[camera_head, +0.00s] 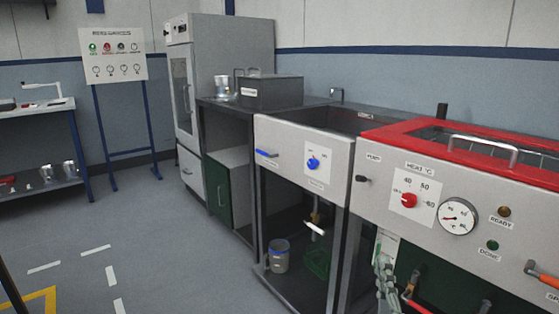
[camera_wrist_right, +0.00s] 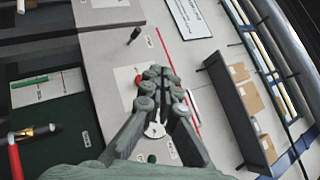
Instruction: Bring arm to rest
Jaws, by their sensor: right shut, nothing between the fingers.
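My right gripper (camera_head: 382,264) shows low in the head view, a grey-green pair of fingers in front of the lower part of the red-topped machine. In the right wrist view the fingers (camera_wrist_right: 162,88) reach up from the bottom edge with their tips together. They are shut with nothing between them. Behind them in that view is the machine's pale front panel, with the red knob and the gauge partly covered by the fingers. My left gripper is in neither view.
The red-lidded machine (camera_head: 392,129) has a red knob (camera_head: 409,201) and a round gauge (camera_head: 458,217). A sink unit (camera_head: 335,170) with a blue knob stands to its left. A lidded grey box (camera_head: 270,95) sits on the counter. Open floor (camera_head: 180,245) lies at the left.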

